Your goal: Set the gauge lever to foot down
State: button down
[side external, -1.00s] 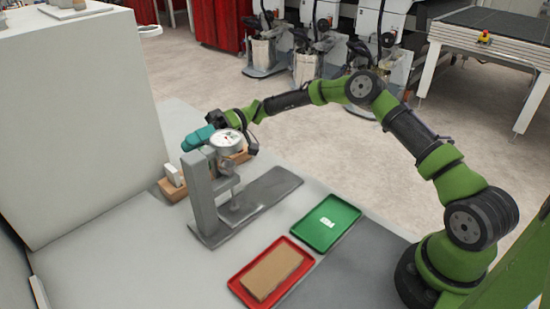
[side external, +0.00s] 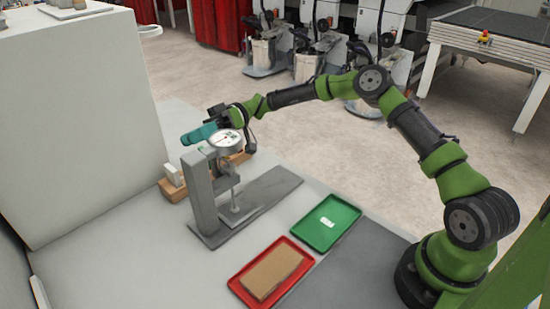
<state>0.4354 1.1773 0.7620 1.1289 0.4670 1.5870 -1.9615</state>
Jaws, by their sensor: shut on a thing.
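The gauge stand (side external: 203,195) is a grey upright on a flat base with a round white dial (side external: 226,139) at its top. Below the dial, a thin stem and foot (side external: 235,209) stand over the grey base plate; whether the foot touches it is too small to tell. The lever and fingertips are hidden or too small to make out.
A brown block (side external: 174,190) with a white piece lies left of the stand. A red tray (side external: 235,283) holding a brown board (side external: 271,272) and a green tray (side external: 327,222) lie to the right. A big white cabinet (side external: 75,120) stands at left.

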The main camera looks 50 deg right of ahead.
jog(key=c, duration=0.9)
grip_release()
jog(key=d, duration=1.6)
jog(key=shift+w+d+f, duration=0.25)
jog(key=shift+w+d, duration=0.15)
